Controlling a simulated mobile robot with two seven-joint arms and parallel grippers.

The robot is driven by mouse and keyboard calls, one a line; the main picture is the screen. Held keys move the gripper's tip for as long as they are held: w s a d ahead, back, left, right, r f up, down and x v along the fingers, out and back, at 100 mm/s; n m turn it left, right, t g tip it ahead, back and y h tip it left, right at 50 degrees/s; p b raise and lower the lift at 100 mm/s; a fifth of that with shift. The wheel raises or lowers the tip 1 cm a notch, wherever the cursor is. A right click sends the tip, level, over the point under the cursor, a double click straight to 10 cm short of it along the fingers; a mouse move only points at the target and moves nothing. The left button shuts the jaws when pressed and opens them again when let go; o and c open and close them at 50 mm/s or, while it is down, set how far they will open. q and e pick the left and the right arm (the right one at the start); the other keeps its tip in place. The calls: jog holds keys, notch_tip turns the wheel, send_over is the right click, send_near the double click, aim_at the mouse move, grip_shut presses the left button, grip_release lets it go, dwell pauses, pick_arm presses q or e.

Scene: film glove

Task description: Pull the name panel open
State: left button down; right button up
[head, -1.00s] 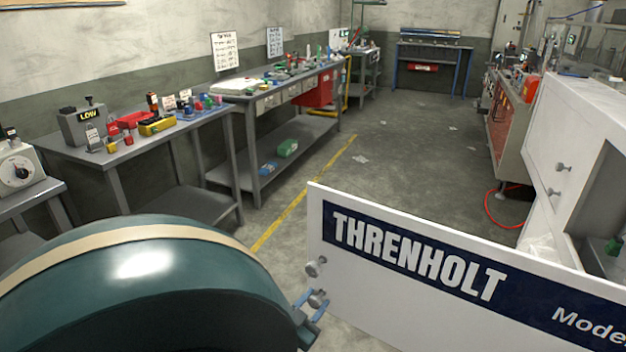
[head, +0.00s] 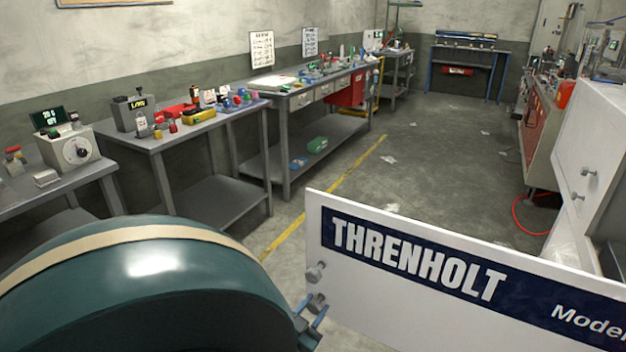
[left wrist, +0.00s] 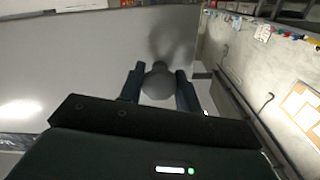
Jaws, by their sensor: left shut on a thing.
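The name panel (head: 430,265) is a white board with a dark blue band reading "THRENHOLT" and part of "Model". It stands swung out across the lower right of the head view. Two round metal knobs sit at its left edge, an upper knob (head: 316,272) and a lower one. My left gripper (head: 318,308) is at the lower knob, with its blue fingers on either side of it. In the left wrist view the left gripper is shut on a round grey knob (left wrist: 159,84), with the pale panel face behind it. My right gripper is not in view.
A white cabinet (head: 590,150) with small knobs stands at the right. Workbenches with a dial box (head: 72,150) and several small items line the left wall. The grey floor (head: 430,170) between the benches is mostly clear, with a yellow line and a few scraps.

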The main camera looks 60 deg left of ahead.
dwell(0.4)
pick_arm(q)
jog(key=c, duration=1)
grip_release()
jog(key=p+v, duration=0.3)
jog(key=v, duration=1)
jog(key=shift+d+r, duration=0.1)
